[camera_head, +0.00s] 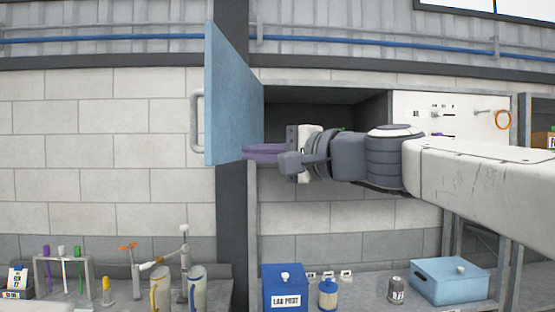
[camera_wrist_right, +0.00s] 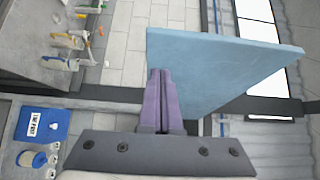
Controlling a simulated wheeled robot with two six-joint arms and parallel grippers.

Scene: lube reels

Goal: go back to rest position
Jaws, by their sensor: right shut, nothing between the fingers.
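My right gripper (camera_head: 262,152) is at the end of the arm that comes in from the right, in front of the open wall cabinet (camera_head: 300,120). Its purple fingers are shut together with nothing between them, as the right wrist view also shows (camera_wrist_right: 160,100). The fingers point left, toward the blue cabinet door (camera_head: 228,95), which stands swung open with a grey handle (camera_head: 196,120) on its outer side. In the right wrist view the door (camera_wrist_right: 215,65) lies just beyond the fingertips; I cannot tell whether they touch it. My left gripper does not show.
On the counter below stand a blue LAB POST box (camera_head: 286,290), a blue and white canister (camera_head: 328,294), a dark can (camera_head: 396,290) and a light blue lidded box (camera_head: 450,280). A rack (camera_head: 62,275) and pitchers (camera_head: 197,288) are at the left. The wall left of the door is clear.

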